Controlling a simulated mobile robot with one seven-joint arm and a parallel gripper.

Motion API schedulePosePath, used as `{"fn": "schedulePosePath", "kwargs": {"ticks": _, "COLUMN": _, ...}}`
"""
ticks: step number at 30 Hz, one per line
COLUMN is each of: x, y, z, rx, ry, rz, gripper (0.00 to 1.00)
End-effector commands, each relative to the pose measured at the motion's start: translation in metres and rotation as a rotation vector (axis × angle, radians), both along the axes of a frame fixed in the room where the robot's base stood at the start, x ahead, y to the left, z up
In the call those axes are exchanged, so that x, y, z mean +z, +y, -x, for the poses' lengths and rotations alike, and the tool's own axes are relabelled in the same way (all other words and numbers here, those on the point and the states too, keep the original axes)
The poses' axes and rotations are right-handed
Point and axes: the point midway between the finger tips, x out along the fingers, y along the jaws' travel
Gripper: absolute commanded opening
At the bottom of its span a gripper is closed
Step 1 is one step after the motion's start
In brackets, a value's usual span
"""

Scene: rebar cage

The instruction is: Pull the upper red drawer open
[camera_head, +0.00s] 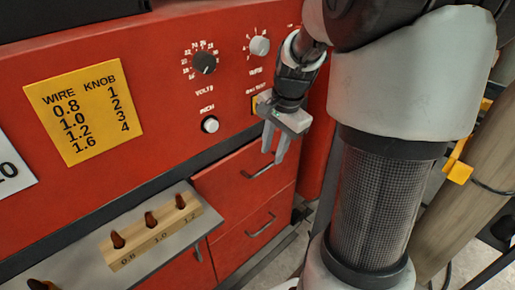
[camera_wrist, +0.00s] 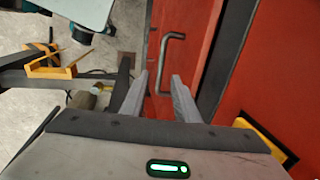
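The upper red drawer (camera_head: 225,196) is shut in the cabinet front, below the control panel. Its dark metal bar handle (camera_head: 258,171) shows just below my gripper (camera_head: 273,157). My gripper's two grey fingers are apart with nothing between them in the head view. I cannot tell whether a finger touches the handle.
A lower red drawer (camera_head: 237,243) with its own handle (camera_head: 262,225) is below. A grey shelf (camera_head: 84,257) with a wooden block (camera_head: 150,236) of pegs juts out at the left. Knobs (camera_head: 204,63) sit on the panel above. A wooden post (camera_head: 477,160) stands at the right.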

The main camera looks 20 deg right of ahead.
Motion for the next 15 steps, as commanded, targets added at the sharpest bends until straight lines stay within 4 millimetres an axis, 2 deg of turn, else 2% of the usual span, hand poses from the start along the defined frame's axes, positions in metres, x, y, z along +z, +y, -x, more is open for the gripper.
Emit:
{"fn": "schedulePosePath", "kwargs": {"ticks": 3, "x": -0.021, "y": 0.002, "z": -0.003, "rx": 0.002, "ry": 0.003, "rz": -0.002, "gripper": 0.28}}
{"fn": "schedulePosePath", "kwargs": {"ticks": 6, "x": -0.032, "y": 0.003, "z": -0.006, "rx": 0.001, "ry": 0.002, "rz": -0.001, "gripper": 0.28}}
{"fn": "schedulePosePath", "kwargs": {"ticks": 15, "x": -0.042, "y": 0.003, "z": -0.008, "rx": 0.000, "ry": -0.001, "rz": 0.000, "gripper": 0.28}}
